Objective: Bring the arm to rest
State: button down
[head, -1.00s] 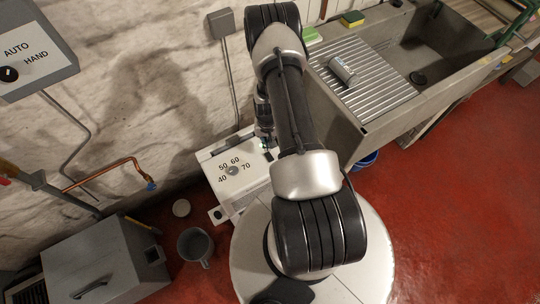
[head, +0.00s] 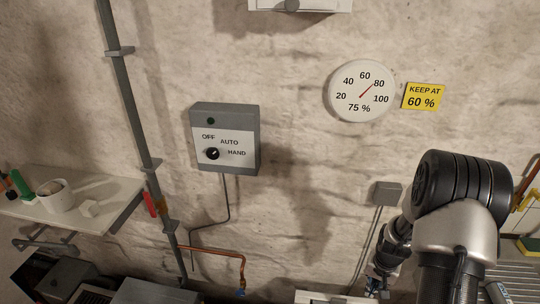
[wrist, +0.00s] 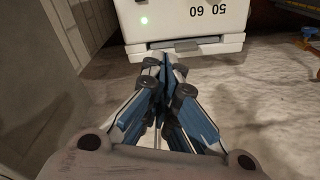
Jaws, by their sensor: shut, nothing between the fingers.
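My arm (head: 462,235) stands at the lower right of the head view, bent over at a black joint and reaching down along the wall. My gripper (wrist: 165,62) is shut and empty in the wrist view, its blue-grey fingers together. It points at the lower front of a white box (wrist: 185,22) with a green light and the numbers 50 and 60, and a gap to the box cannot be judged. In the head view the gripper is small at the bottom edge and partly cut off.
A grey switch box (head: 225,138) marked OFF, AUTO, HAND hangs on the wall. A round gauge (head: 362,91) reads 75 %, beside a yellow sign (head: 423,96) saying KEEP AT 60 %. A shelf (head: 100,215) is at left. A ribbed drainboard (head: 515,280) lies right of my arm.

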jog(key=s+a+r+n+t, duration=0.15)
jog(key=a+r, duration=0.25)
jog(key=r, duration=0.5)
jog(key=s+a+r+n, duration=0.15)
jog(key=a+r, duration=0.25)
jog(key=r, duration=0.4)
jog(key=s+a+r+t, duration=0.1)
jog(key=s+a+r, duration=0.1)
jog(key=a+r, duration=0.5)
jog(key=s+a+r+n, duration=0.2)
jog(key=s+r, duration=0.3)
jog(key=s, duration=0.3)
jog(key=s+a+r+n+t, duration=0.1)
jog(key=s+a+r, duration=0.2)
jog(key=s+r, duration=0.2)
jog(key=s, duration=0.3)
jog(key=shift+a+r+n, duration=0.25)
jog(key=shift+a+n, duration=0.15)
jog(key=shift+w, duration=0.1)
